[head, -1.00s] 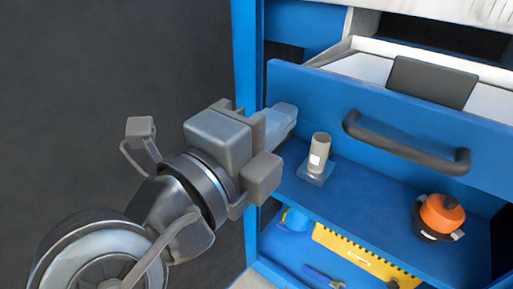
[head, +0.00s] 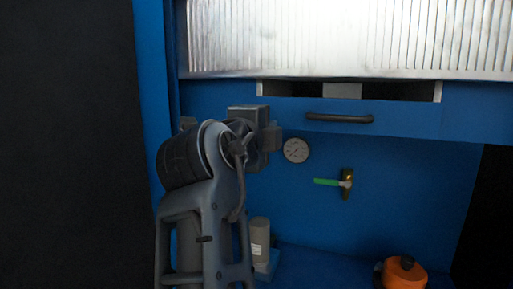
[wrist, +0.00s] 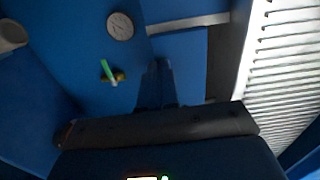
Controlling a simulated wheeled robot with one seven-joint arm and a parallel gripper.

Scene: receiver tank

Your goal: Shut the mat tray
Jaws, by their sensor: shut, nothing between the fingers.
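The mat tray (head: 400,117) is the blue-fronted drawer under the ribbed shutter in the head view. Its black bar handle (head: 340,119) is clear of my gripper. A gap shows above the tray front, with pale sides and a grey block (head: 342,90) inside. How far the tray stands out is hard to tell from this angle. My gripper (head: 268,137) is at the left of the handle, slightly lower; its fingers are mostly hidden behind the hand. In the wrist view my gripper (wrist: 162,68) is shut and empty, near blue panelling.
A ribbed metal shutter (head: 340,38) is above the tray. A gauge (head: 296,150) and a green-handled valve (head: 330,182) are on the blue back panel. A grey cylinder (head: 260,238) and an orange object (head: 403,271) stand below. The blue left post (head: 150,90) is close to my arm.

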